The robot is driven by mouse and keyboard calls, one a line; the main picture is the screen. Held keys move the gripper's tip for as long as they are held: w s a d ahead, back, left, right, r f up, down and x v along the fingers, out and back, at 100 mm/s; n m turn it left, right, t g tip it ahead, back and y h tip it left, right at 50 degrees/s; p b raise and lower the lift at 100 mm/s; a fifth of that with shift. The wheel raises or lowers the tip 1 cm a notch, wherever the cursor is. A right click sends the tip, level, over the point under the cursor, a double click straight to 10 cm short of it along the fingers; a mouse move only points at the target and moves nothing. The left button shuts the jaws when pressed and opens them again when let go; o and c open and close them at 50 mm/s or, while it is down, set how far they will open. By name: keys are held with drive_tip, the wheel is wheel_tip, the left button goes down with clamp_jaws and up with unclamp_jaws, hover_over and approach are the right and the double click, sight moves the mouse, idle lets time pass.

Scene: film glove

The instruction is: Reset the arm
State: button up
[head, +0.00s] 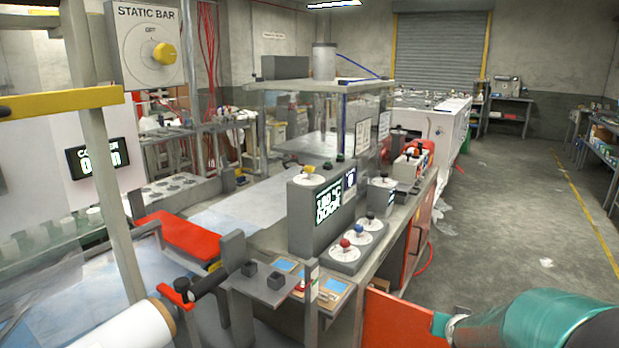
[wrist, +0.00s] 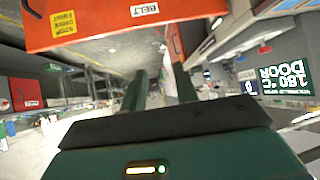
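My gripper (wrist: 160,72) shows in the wrist view as two dark green fingers pointing away from the camera. A gap shows between them, and I see nothing held in it. In the head view, a teal rounded part of my arm (head: 540,322) fills the lower right corner, beside the machine's front. The fingertips cannot be made out in the head view. The wrist picture appears upside down, with an orange-red panel labelled BELT (wrist: 110,22) across its top.
The machine's control box with a green display (head: 318,212) and a knob panel (head: 355,243) stand left of my arm. An orange-red panel (head: 405,322) is close beside it. The concrete floor (head: 515,225) at right is largely open. Shelving (head: 600,150) lines the right wall.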

drive_tip(key=s+a+r+n+g+y, duration=0.1)
drive_tip(key=s+a+r+n, duration=0.1)
drive_tip(key=s+a+r, duration=0.4)
drive_tip(key=s+a+r+n+g+y, duration=0.1)
drive_tip(key=s+a+r+y, duration=0.2)
drive_tip(key=a, duration=0.4)
drive_tip(key=s+a+r+n+g, duration=0.1)
drive_tip(key=s+a, duration=0.2)
drive_tip(key=s, duration=0.4)
drive_tip(key=s+a+r+n+g, duration=0.1)
drive_tip(key=s+a+r, duration=0.1)
drive_tip(key=s, duration=0.5)
drive_tip(key=shift+s+a, duration=0.15)
drive_tip(key=shift+a, duration=0.55)
